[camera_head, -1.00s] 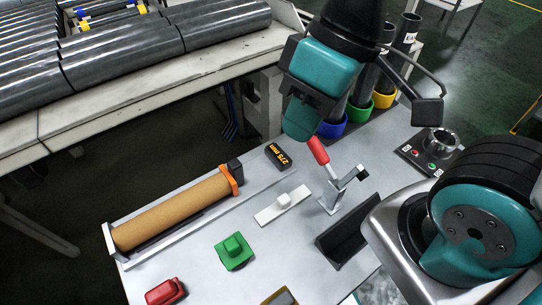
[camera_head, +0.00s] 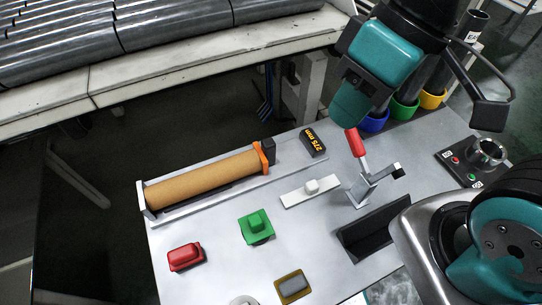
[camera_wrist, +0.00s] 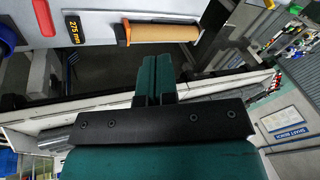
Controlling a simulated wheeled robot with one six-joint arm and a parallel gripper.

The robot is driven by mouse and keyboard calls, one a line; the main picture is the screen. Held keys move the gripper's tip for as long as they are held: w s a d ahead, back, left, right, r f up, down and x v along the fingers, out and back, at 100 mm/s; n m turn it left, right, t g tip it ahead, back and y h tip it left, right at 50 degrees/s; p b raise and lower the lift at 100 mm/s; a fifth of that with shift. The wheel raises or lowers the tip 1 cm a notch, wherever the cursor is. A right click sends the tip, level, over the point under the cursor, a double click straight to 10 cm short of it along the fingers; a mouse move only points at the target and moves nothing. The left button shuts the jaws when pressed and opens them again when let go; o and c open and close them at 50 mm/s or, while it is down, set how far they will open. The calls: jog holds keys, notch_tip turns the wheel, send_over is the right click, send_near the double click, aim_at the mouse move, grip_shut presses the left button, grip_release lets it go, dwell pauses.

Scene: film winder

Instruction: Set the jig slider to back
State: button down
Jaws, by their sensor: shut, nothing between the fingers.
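A white strip (camera_head: 295,197) with a raised white knob (camera_head: 312,186) lies on the grey bench (camera_head: 215,225); it looks like the jig slider, but no label shows. The knob sits near the middle of the strip. My gripper (camera_head: 347,118) is shut and empty, beyond the strip and up to its right, above the bench's back edge. Its teal fingers are together in the wrist view (camera_wrist: 156,72). The white strip does not show in the wrist view. A red-handled lever clamp (camera_head: 356,142) stands close to my fingers in the head view; any gap is unclear.
A brown roll (camera_head: 205,178) lies in a rail with an orange clamp (camera_head: 263,158). A "275 mm" display (camera_head: 314,142), green block (camera_head: 256,227), red block (camera_head: 186,257) and black angled bracket (camera_head: 375,232) stand around. Blue, green and yellow cups hold dark tubes behind.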

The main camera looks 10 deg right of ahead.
dwell(0.4)
jog(key=c, duration=1.5)
grip_release()
jog(key=shift+c, duration=0.2)
jog(key=o, duration=0.4)
jog(key=shift+w+m, duration=0.4)
jog(key=shift+w, duration=0.05)
jog(key=shift+c, duration=0.2)
jog(key=o, duration=0.4)
jog(key=w+m, duration=0.3)
jog(key=w+f+m+p, duration=0.1)
jog(key=m, duration=0.1)
jog(key=shift+w+a, duration=0.25)
jog(key=shift+w, duration=0.15)
jog(key=m+g+p, duration=0.1)
jog(key=m+p, duration=0.1)
jog(key=m, duration=1.5)
send_over(269, 142)
jog(key=w+d, duration=0.1)
jog(key=d, duration=0.5)
notch_tip(269, 142, down, 11)
jog(key=p+x, duration=0.1)
jog(key=x, duration=0.4)
jog(key=p+x, duration=0.1)
jog(key=x, duration=0.5)
jog(key=p+x, duration=0.1)
jog(key=x, duration=0.4)
jog(key=shift+w+a+f, duration=0.2)
jog(key=shift+w+f, duration=0.05)
